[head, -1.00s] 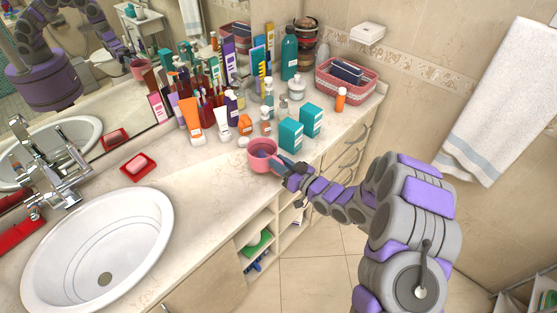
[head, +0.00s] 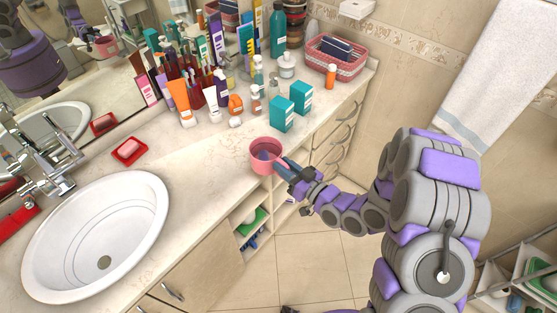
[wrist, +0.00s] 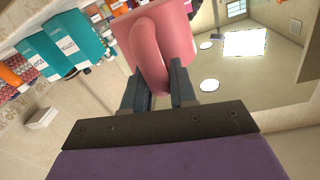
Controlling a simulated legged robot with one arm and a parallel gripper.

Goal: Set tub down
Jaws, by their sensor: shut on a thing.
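The pink tub (head: 266,157) is in my gripper (head: 284,168), at the front edge of the vanity counter in the head view. The tub looks upright. I cannot tell whether its base touches the counter or hangs just above it.
Two teal boxes (head: 283,114) stand behind the tub, with several bottles and tubes (head: 179,101) beyond. A pink basket (head: 336,60) is at the back right. A red soap dish (head: 129,151) and the white sink (head: 95,235) are left. Counter (head: 195,175) left of the tub is clear.

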